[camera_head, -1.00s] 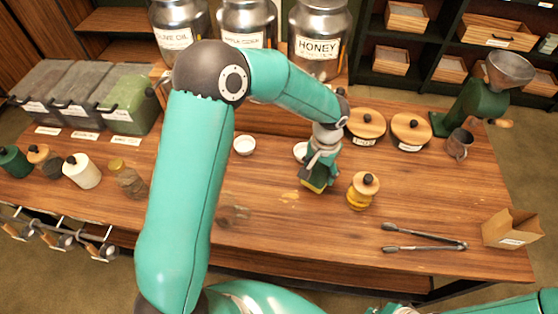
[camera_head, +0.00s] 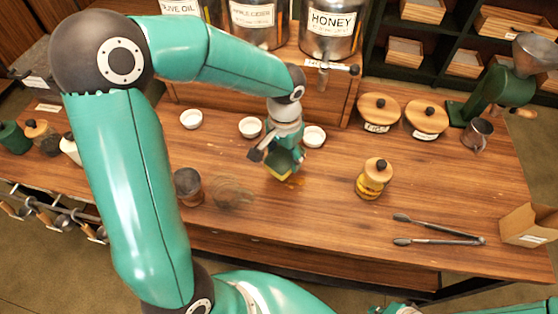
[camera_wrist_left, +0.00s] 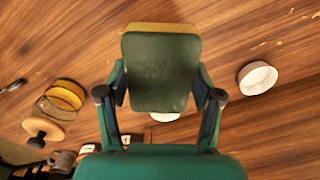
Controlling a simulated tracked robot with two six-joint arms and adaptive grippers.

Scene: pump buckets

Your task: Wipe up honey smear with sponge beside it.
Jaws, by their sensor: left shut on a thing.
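My left gripper (camera_head: 284,158) is shut on the sponge (camera_head: 279,174), which has a green upper side and a yellow layer below. The sponge is low over or on the wooden counter; I cannot tell if it touches. In the left wrist view the sponge (camera_wrist_left: 160,75) sits between both fingers of my left gripper (camera_wrist_left: 160,95), with a yellow edge (camera_wrist_left: 160,28) showing. An amber honey smear (camera_head: 296,181) shows on the counter just right of the sponge; some of it may be hidden beneath.
Several white bowls (camera_head: 250,127) stand just behind the sponge. A wooden-lidded yellow jar (camera_head: 374,178) stands to the right, with tongs (camera_head: 438,231) beyond. A glass jar (camera_head: 233,192) and a dark jar (camera_head: 189,186) are at left. Counter between sponge and yellow jar is clear.

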